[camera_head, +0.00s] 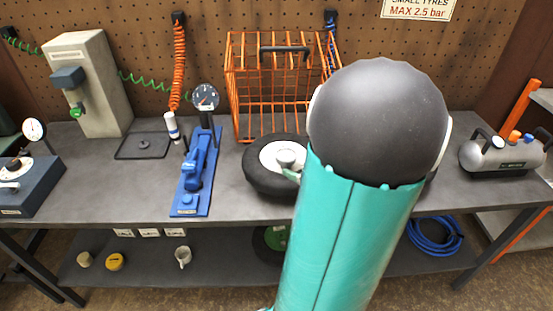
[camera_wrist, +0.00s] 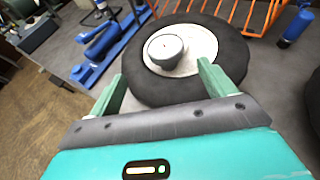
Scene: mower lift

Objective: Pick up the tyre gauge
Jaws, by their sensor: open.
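A small round grey thing with a pale face and a red mark (camera_wrist: 165,47) sits on the pale hub of a small black-tyred wheel (camera_wrist: 233,48). It looks like a dial gauge, likely the tyre gauge. In the head view the grey thing (camera_head: 286,158) is on the same wheel (camera_head: 262,183), which lies flat on the bench. My gripper (camera_wrist: 162,82) is open and empty, its two green fingers apart on the near side of the gauge, over the wheel. In the head view my arm hides most of the gripper and the wheel's right side.
An orange wire basket (camera_head: 240,95) stands behind the wheel. A blue foot pump with a dial (camera_head: 190,185) is left of it. A silver tank (camera_head: 500,157) stands at the right, and a blue gauge box (camera_head: 35,185) at the far left.

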